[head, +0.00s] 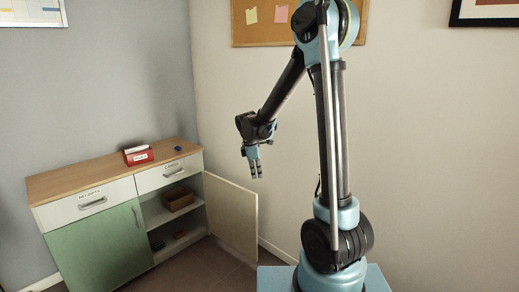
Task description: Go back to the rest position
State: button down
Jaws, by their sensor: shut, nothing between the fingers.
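My gripper (256,174) hangs from the end of my arm near the middle of the head view, pointing down. Its fingers are shut with nothing visible between them. It is in the air, to the right of the cabinet (115,169) and in front of the wall. In the picture it shows just above the open cabinet door (231,217). How far it is from the door in depth I cannot tell.
The cabinet's right door stands open, showing a brown box (178,200) on a shelf and small dark items below. A red box (138,154) and a small blue object (177,149) are on top. The left green door (100,245) and both drawers are shut.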

jog(key=s+d+r+m+y, duration=0.1)
jog(key=s+d+r+m, duration=0.3)
jog(key=s+d, duration=0.3)
jog(key=s+d+r+m, duration=0.3)
jog(key=s+d+m, duration=0.2)
jog(key=s+d, duration=0.25)
jog(key=s+d+f+m, duration=0.2)
jog(key=s+d+m, duration=0.1)
jog(key=s, duration=0.5)
jog(key=s+d+f+m, duration=0.3)
jog(key=s+m, duration=0.3)
jog(key=s, duration=0.3)
jog(key=shift+f+t+y, duration=0.15)
jog(key=shift+t+y, duration=0.25)
jog(key=shift+w+f, duration=0.2)
jog(key=shift+w, duration=0.25)
